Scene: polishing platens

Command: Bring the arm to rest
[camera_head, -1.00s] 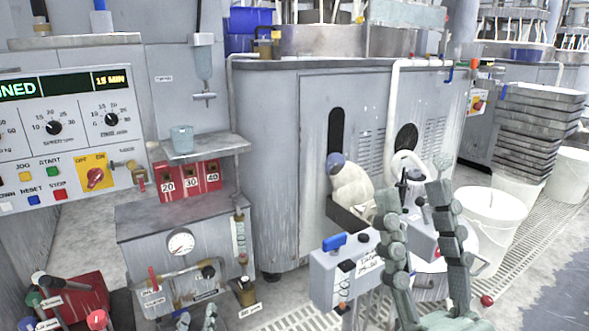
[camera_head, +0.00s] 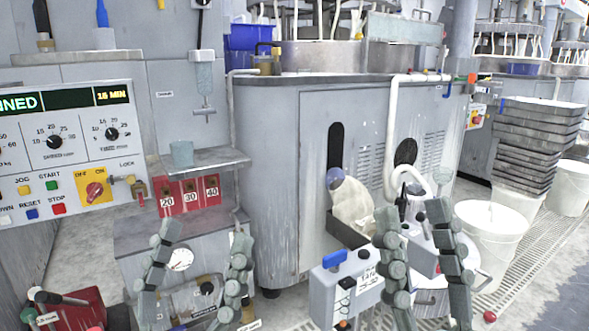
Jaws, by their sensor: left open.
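My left gripper (camera_head: 206,236) stands at lower left with its two fingers pointing up and well apart. It is open and nothing shows between its fingers. It is in front of the grey gauge cabinet (camera_head: 135,232) and partly hides it. My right gripper (camera_head: 411,211) is right of centre, fingers up and apart, open. A grey box with a blue switch (camera_head: 335,287) is just left of it. A dark-handled item behind the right gripper is partly hidden, and I see no hold on it.
A control panel (camera_head: 75,150) is at left, with a shelf and cup (camera_head: 182,154) beside it. A large grey machine (camera_head: 290,180) fills the middle. White buckets (camera_head: 490,245) and stacked trays (camera_head: 540,130) stand at right. A red box (camera_head: 75,308) is at lower left.

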